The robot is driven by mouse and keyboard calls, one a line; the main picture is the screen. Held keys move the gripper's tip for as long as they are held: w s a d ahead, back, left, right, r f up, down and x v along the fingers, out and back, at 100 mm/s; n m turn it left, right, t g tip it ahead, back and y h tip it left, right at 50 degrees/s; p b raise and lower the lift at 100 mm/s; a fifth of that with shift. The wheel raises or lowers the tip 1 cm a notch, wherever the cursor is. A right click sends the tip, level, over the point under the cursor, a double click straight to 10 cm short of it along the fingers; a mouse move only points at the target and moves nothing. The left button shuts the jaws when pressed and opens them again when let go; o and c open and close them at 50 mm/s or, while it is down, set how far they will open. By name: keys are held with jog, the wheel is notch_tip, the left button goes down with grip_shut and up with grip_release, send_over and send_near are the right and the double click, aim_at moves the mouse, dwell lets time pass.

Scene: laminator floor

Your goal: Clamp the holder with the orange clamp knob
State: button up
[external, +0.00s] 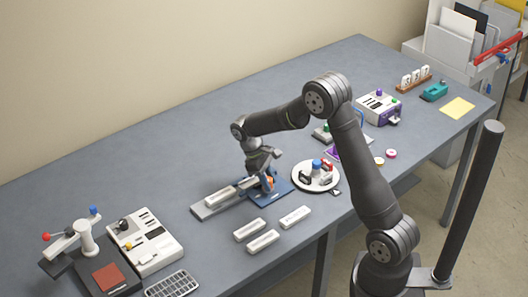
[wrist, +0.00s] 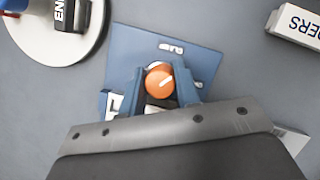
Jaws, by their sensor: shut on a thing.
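The orange clamp knob (wrist: 160,80) has a white pointer line and sits on a blue fixture plate (wrist: 190,62). In the external view a little of the orange knob (external: 270,183) shows below my gripper (external: 266,176), on the blue plate (external: 268,197). My gripper (wrist: 160,86) is shut on the knob, with a finger on each side of it. A pale bar-shaped piece, likely the holder (external: 219,193), lies on a grey base beside the plate, partly behind my wrist. The clamp's contact with it is hidden.
Several pale labelled bars lie in front, one at the right (external: 295,216). A round white tray (external: 298,181) with small coloured items stands close to the right of the fixture. A white device (external: 150,240) and a stand with red and blue knobs are at the left.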

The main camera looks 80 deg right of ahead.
jog(key=n+h, duration=0.1)
jog(key=n, duration=0.2)
jog(key=shift+r+n, duration=0.1)
jog(key=shift+n, duration=0.3)
jog(key=shift+n+h, duration=0.9)
jog(key=shift+n, duration=1)
jog(key=shift+w, duration=0.1)
jog(key=o, duration=1)
jog(key=shift+c, duration=0.2)
jog(key=v, duration=1.7)
jog(key=shift+r, duration=0.2)
jog(key=shift+s+a, duration=0.15)
jog(key=shift+s, duration=0.05)
